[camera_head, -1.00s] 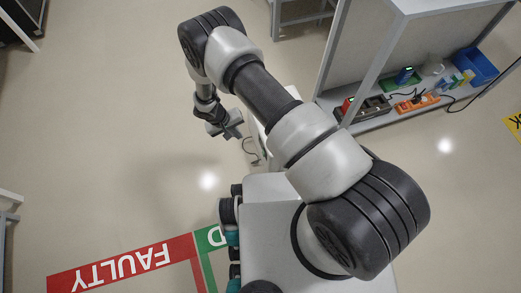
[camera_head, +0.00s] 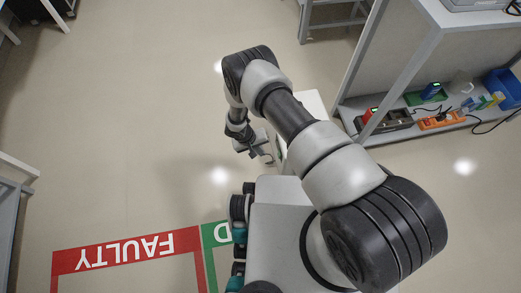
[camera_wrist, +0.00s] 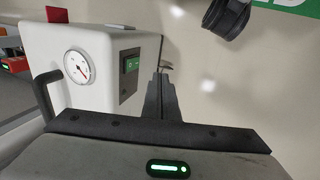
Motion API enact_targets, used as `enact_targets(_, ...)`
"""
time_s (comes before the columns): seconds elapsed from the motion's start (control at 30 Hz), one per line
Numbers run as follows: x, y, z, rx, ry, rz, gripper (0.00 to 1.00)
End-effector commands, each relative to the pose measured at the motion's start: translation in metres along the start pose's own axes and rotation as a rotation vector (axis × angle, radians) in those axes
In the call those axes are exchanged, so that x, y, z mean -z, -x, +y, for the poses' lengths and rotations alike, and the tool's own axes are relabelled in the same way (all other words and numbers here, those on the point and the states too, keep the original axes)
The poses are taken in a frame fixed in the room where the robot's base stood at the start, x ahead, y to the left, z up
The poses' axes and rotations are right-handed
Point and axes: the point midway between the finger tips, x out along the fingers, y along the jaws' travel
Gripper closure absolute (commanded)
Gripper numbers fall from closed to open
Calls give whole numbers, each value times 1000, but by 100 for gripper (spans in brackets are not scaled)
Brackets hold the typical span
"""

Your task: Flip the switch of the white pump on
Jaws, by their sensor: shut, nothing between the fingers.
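The white pump (camera_wrist: 92,48) is a white box with a round dial gauge (camera_wrist: 79,67) and a dark handle in the wrist view. A dark panel with a small green switch (camera_wrist: 131,64) is on its face right of the gauge; I cannot tell the switch's position. My gripper (camera_wrist: 162,78) is shut and empty, its dark fingers just right of the switch panel in the picture. I cannot tell whether they touch the pump. In the head view my gripper (camera_head: 264,152) is low beside a white box (camera_head: 312,104), mostly hidden behind my arm.
A shelf unit (camera_head: 383,128) at the right holds an orange power strip (camera_head: 440,120), a blue bin (camera_head: 504,86) and small devices. A red floor marking reading FAULTY (camera_head: 125,249) lies at lower left. The floor left of my gripper is clear.

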Motion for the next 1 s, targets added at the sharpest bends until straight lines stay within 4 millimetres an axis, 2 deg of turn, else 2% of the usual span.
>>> enact_targets(0.03,-2,-17,-2,1,-3,-3,100)
enact_targets(0.27,-2,-65,-1,1,-3,-3,100)
enact_targets(0.33,0,-64,14,0,-4,-1,100)
enact_targets(0.5,0,-72,30,0,-1,-1,100)
enact_targets(1.0,-2,-73,35,1,1,0,100)
